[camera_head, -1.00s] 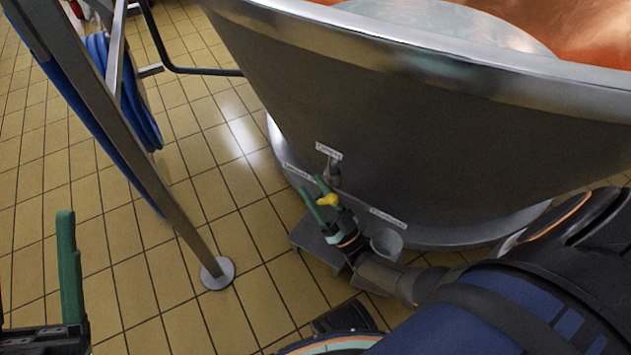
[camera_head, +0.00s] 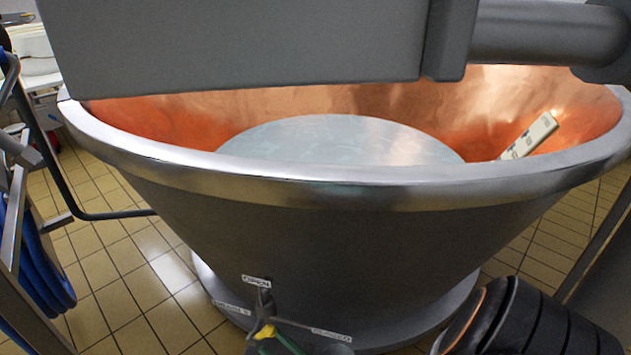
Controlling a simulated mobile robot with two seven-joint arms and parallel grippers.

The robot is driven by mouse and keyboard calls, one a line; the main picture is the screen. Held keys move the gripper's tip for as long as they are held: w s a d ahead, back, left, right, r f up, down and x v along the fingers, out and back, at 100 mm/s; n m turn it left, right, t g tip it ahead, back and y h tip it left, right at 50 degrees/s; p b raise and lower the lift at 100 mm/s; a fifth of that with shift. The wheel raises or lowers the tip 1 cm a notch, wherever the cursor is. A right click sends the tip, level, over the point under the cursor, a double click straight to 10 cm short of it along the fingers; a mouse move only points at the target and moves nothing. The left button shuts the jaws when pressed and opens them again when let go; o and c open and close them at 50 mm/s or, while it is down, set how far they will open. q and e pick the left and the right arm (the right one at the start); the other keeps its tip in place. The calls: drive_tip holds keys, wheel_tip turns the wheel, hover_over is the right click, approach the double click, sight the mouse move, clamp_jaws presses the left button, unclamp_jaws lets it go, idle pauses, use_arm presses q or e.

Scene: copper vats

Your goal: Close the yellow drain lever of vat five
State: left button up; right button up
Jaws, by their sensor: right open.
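Vat five is a large steel cone (camera_head: 330,240) with a copper inside. On its lower front are the small tags OPEN (camera_head: 256,281), DRAIN 5 (camera_head: 232,308) and CLOSED (camera_head: 331,334). The drain valve (camera_head: 263,302) sticks out below the OPEN tag. The yellow lever (camera_head: 265,331) shows only in part, below and left of the CLOSED tag. My right gripper (camera_head: 270,345) is at the lever, open, with green fingers cut off by the bottom edge. I cannot tell whether a finger touches the lever. My left gripper is out of view.
Pale liquid (camera_head: 340,140) fills the vat, and a white label-bearing device (camera_head: 530,136) rests at the inner right wall. A metal stand with a blue hose (camera_head: 35,265) is at the left. A grey beam (camera_head: 240,45) crosses above. Tiled floor (camera_head: 130,265) is free at left.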

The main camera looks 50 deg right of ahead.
drive_tip(key=s+d+p, duration=0.1)
drive_tip(key=s+d, duration=0.1)
drive_tip(key=s, duration=0.7)
drive_tip(key=shift+s, duration=0.1)
